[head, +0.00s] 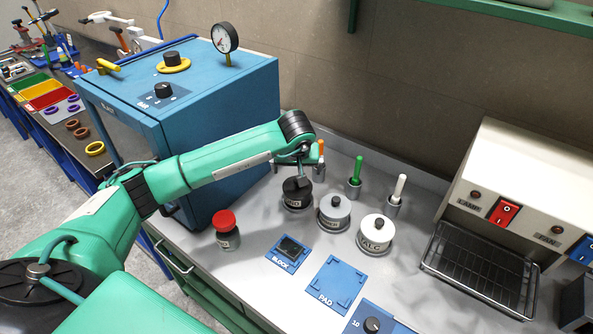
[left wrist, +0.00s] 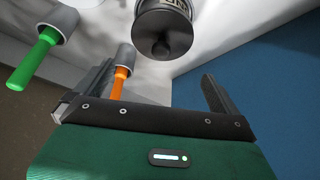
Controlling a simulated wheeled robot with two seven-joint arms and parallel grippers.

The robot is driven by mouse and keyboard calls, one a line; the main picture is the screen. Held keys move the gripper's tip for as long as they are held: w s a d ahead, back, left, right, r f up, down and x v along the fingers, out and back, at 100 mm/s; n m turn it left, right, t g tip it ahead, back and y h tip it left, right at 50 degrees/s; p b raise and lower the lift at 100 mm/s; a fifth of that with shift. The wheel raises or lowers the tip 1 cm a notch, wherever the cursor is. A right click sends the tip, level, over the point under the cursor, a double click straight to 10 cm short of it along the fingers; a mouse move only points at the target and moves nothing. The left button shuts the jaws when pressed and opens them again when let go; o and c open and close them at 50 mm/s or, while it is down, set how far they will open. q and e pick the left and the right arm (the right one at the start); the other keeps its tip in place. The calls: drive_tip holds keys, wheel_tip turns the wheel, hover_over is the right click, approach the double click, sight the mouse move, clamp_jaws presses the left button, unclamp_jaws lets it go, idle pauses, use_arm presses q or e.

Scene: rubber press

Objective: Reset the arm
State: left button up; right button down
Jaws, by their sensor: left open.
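My left arm reaches in from the left in the head view, over the bench. Its gripper (head: 303,166) is above and behind a black-lidded jar (head: 297,186), close beside an orange-handled tool (head: 321,149) in a grey holder. In the left wrist view my left gripper (left wrist: 160,92) has its fingers wide apart with nothing held between them. The orange handle (left wrist: 119,82) shows right beside one finger; I cannot tell if they touch. The dark lid knob of a jar (left wrist: 162,45) shows at the top. My right gripper is not in view.
A blue press box (head: 190,100) with a gauge stands left of the gripper. Two white-lidded jars (head: 335,211), green (head: 356,168) and white (head: 399,186) handles, a red-capped bottle (head: 226,229) and blue pads (head: 335,284) stand around. A heater unit (head: 520,170) with a wire rack is right.

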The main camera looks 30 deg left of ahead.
use_arm(q)
drive_tip(key=shift+w+d+r+p, duration=0.15)
drive_tip(key=shift+r+p, duration=0.25)
drive_tip(key=shift+r, duration=0.9)
clamp_jaws()
drive_tip(key=shift+f, duration=0.1)
drive_tip(key=shift+f+b, duration=0.35)
idle(0.5)
drive_tip(key=shift+f+b, duration=0.35)
drive_tip(key=shift+s+d+f+b, duration=0.1)
drive_tip(key=shift+s+f+b, duration=0.15)
drive_tip(key=shift+f+b, duration=0.6)
drive_tip(key=shift+s+d+f+b, duration=0.1)
drive_tip(key=shift+s+f+b, duration=0.1)
drive_tip(key=shift+f+b, duration=0.6)
